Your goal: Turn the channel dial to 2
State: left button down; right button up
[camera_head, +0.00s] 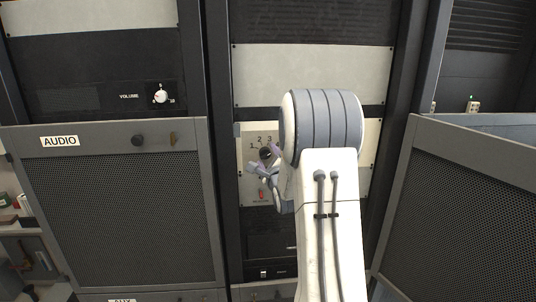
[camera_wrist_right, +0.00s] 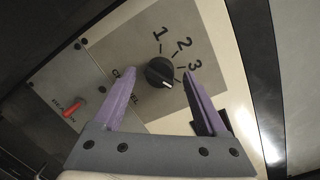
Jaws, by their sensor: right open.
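The channel dial (camera_wrist_right: 160,72) is a round black knob on a grey plate marked 1, 2 and 3. Its white mark points to the lower right in the right wrist view, past the 3 and not at the 2. In the head view the dial (camera_head: 265,153) sits on the middle rack, left of my right arm. My right gripper (camera_wrist_right: 156,73) is open, with one purple finger on each side of the dial and visible gaps to it. It also shows in the head view (camera_head: 264,164). The right finger may hide further markings. My left gripper is out of view.
A red switch (camera_wrist_right: 75,108) sits on the panel near the dial; it also shows below the dial in the head view (camera_head: 262,195). A volume knob (camera_head: 160,96) is on the left rack, above the AUDIO panel (camera_head: 59,141). A mesh panel (camera_head: 465,215) stands at right.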

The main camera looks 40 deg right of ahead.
jog(key=shift+c, duration=0.3)
jog(key=c, duration=1)
jog(key=shift+d, duration=0.2)
grip_shut()
jog(key=shift+a, duration=0.1)
jog(key=shift+f+n+b, duration=0.1)
jog(key=shift+n+b, duration=1.1)
jog(key=shift+n, duration=0.1)
jog(key=n+g+b, duration=0.1)
jog(key=n+b, duration=0.3)
jog(key=n, duration=0.1)
jog(key=n+b, duration=0.4)
jog(key=shift+a+r+n+g+h+b, duration=0.2)
jog(key=shift+n+g+h+b, duration=0.1)
jog(key=shift+n+g+b, duration=0.1)
jog(key=shift+r+n+b, duration=0.1)
jog(key=shift+n+b, duration=1)
jog(key=shift+n, duration=0.1)
jog(key=shift+w, duration=0.1)
